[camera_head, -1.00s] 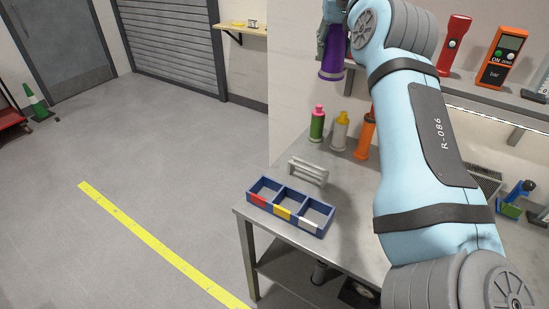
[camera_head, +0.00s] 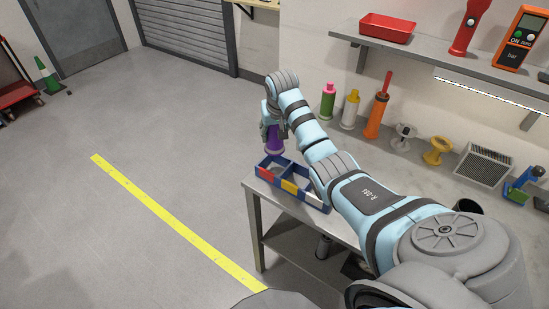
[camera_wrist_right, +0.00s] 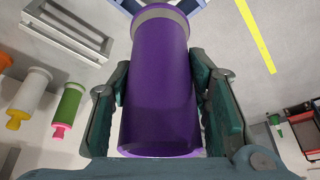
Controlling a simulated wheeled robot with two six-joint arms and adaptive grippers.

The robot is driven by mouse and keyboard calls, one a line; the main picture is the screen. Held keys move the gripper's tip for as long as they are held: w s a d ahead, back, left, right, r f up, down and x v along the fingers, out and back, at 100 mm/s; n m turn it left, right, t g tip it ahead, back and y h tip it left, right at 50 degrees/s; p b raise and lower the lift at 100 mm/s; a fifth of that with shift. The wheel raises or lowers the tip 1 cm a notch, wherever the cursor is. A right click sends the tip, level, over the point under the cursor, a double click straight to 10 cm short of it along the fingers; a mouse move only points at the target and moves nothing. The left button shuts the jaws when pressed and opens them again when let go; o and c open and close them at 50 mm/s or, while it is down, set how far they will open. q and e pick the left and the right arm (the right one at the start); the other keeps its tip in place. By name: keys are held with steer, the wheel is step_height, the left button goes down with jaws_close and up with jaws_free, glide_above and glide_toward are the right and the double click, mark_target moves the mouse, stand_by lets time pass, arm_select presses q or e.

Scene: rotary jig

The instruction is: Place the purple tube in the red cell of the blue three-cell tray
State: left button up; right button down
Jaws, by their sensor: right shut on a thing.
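My right gripper (camera_head: 271,132) is shut on the purple tube (camera_head: 274,146). In the right wrist view the tube (camera_wrist_right: 162,90) stands between the two fingers (camera_wrist_right: 163,110), its grey-banded end away from the palm. The blue three-cell tray (camera_head: 316,207) sits at the table's left corner, with red, yellow and white front labels. In the head view the tube's lower end appears over the back of the red cell (camera_head: 266,174), the leftmost one. I cannot tell whether it is inside the cell. My arm hides part of the tray's right side. My left gripper is not in view.
A shelf with a red bin (camera_head: 387,28) hangs above. A grey slotted rack (camera_wrist_right: 70,30) shows in the right wrist view. Left of the table is open floor.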

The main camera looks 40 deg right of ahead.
step_height(320, 180, down, 11)
steer(key=shift+w+f+b, duration=0.1)
steer(key=shift+f+b, duration=0.1)
steer(key=shift+b, duration=0.6)
steer(key=shift+d, duration=0.1)
steer(key=shift+f, duration=0.2)
steer(key=c, duration=1.2)
jaws_free()
steer(key=shift+o, duration=0.2)
steer(key=shift+r, duration=0.1)
